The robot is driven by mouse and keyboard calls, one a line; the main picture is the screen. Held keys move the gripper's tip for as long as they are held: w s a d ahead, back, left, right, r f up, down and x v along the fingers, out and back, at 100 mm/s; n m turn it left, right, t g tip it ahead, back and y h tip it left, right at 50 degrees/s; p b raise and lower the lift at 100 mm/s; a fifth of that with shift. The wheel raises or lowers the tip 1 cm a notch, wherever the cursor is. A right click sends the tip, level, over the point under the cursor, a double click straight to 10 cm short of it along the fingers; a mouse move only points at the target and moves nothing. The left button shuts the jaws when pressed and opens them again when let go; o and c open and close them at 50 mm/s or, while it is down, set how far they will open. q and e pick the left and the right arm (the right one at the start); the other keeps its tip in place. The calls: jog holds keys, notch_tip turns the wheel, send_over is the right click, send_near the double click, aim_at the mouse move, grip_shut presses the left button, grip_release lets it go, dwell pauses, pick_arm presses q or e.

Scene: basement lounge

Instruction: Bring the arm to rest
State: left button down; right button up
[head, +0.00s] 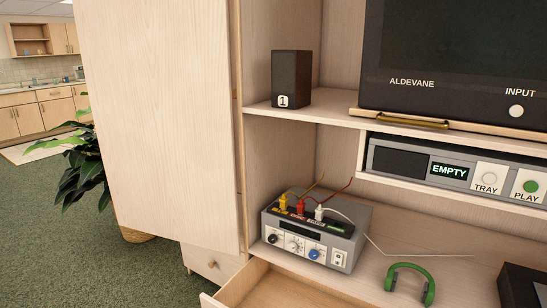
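Neither of my grippers and no part of my arms shows in the head view. The view faces an open light-wood media cabinet (160,110). Its door stands open at the left. A grey box with knobs (306,256) sits on the lower shelf, with yellow, red and white plugs (300,205) and their cables at its top. Green headphones (409,280) lie on the shelf to its right.
A drawer (240,286) is pulled out at the bottom. A dark speaker marked 1 (291,75) stands on the upper shelf beside a television (450,60). A disc player (460,172) reads EMPTY. A plant (72,170) and green carpet (80,250) are at the left.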

notch_tip(320, 180, down, 7)
jog(key=b, duration=0.6)
notch_tip(320, 180, up, 24)
jog(key=p, duration=2.3)
jog(key=shift+f+p, duration=0.15)
jog(key=shift+p, duration=0.2)
